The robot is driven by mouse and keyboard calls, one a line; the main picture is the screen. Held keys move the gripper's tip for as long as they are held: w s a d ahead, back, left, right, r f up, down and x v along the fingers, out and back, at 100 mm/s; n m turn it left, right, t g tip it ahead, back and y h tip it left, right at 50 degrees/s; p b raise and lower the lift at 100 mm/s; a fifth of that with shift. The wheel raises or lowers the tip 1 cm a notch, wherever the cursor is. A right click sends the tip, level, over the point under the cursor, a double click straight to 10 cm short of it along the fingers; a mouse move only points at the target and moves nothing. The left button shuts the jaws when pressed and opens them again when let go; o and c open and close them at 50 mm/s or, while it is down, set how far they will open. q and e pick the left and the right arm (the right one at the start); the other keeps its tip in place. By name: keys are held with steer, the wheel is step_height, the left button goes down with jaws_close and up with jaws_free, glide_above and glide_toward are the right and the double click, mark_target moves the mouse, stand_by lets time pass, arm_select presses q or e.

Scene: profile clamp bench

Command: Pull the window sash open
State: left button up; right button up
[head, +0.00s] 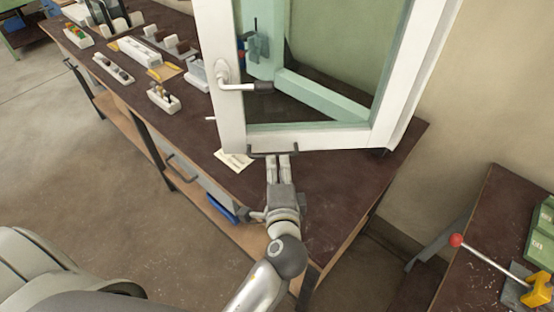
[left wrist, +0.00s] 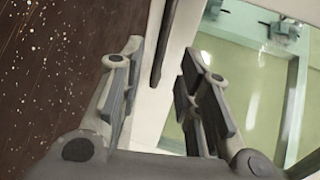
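The white window sash (head: 308,139) stands over the dark bench. A white knob-like fitting with a lever handle (head: 260,87) is on its left stile. A dark grey pull bar (head: 272,152) runs along the sash's lower edge. My left gripper (head: 278,158) is at this bar, with its fingers pointing at the sash. In the left wrist view its two fingers (left wrist: 160,62) are spread apart, and the dark bar (left wrist: 166,40) shows in the gap between the fingertips. I cannot tell whether they touch it. My right gripper is not in view.
The dark bench top (head: 315,190) holds several small white trays at the back left and a paper slip (head: 233,159) near the sash. A second table (head: 460,255) at right carries a red-knobbed lever (head: 456,240) and green boxes (head: 540,235). The floor at left is clear.

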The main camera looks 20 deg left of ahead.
arm_select(q)
steer(key=shift+s+d+r, duration=0.15)
steer(key=shift+s+d, duration=0.1)
steer(key=shift+s, duration=0.3)
steer(key=shift+c, duration=0.2)
